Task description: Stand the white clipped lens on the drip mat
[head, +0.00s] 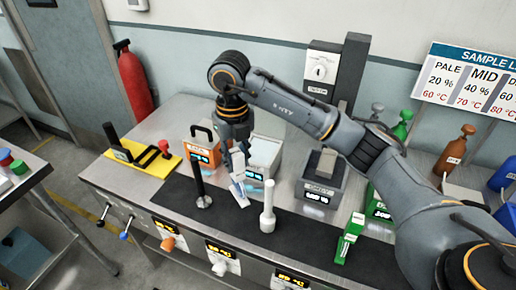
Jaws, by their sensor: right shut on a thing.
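My right gripper (236,168) hangs over the bench and points down, shut on a white piece (239,192) that looks like the white clipped lens. The piece is tilted, and its upper part is hidden by the fingers. It is over the long dark mat (300,238) along the front of the bench, which is probably the drip mat. I cannot tell whether the piece touches the mat. It is between a dark upright post (201,188) and a white upright post (268,210). My left gripper is not in view.
Behind the mat stand an orange box (199,153), a pale box (264,155) and a grey box (318,188). A green clipped piece (349,238) is at the mat's right. A yellow mat (140,157) with dark handles lies at left. The mat's front middle is clear.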

